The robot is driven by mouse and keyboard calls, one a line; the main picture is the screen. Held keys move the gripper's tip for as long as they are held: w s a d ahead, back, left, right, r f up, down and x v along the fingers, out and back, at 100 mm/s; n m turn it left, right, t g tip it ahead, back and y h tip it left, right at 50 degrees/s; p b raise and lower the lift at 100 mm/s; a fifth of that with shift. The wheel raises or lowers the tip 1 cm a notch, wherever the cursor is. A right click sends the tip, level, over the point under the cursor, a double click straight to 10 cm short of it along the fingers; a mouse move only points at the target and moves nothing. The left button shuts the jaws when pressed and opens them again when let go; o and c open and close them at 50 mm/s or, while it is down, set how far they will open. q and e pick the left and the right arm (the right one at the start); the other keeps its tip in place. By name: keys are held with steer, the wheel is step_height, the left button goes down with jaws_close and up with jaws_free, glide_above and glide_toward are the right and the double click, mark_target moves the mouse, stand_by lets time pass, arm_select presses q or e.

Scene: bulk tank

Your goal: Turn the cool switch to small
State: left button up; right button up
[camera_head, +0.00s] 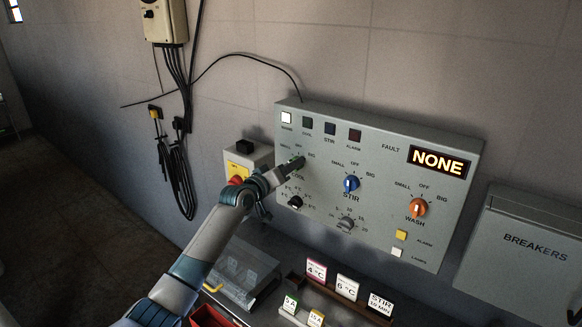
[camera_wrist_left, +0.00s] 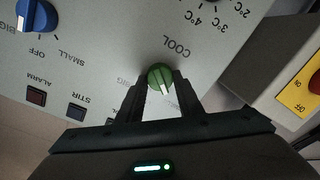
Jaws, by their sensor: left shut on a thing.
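The control panel (camera_head: 385,185) carries the green cool switch (camera_wrist_left: 160,76), a round knob with a white pointer line. My left gripper (camera_head: 296,163) is shut on this knob, with one dark finger on either side in the left wrist view (camera_wrist_left: 159,90). That view is upside down, with the COOL label above the knob. The pointer is toward the bottom of that picture, leaning slightly right. In the head view the knob is mostly covered. My right gripper is not in view.
The blue stir switch (camera_head: 351,184) and orange wash switch (camera_head: 417,208) sit right of the cool switch. The display (camera_head: 439,162) reads NONE. A yellow-faced box (camera_head: 239,170) stands at the panel's left. Label cards (camera_head: 347,286) stand below; a breakers box (camera_head: 525,250) is right.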

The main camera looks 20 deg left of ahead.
arm_select(q)
steer(key=o, duration=1.1)
steer(key=shift+c, duration=0.2)
steer(key=shift+s, duration=0.1)
steer(key=b+v, duration=0.5)
steer(key=v, duration=1.2)
steer(key=shift+a, duration=0.15)
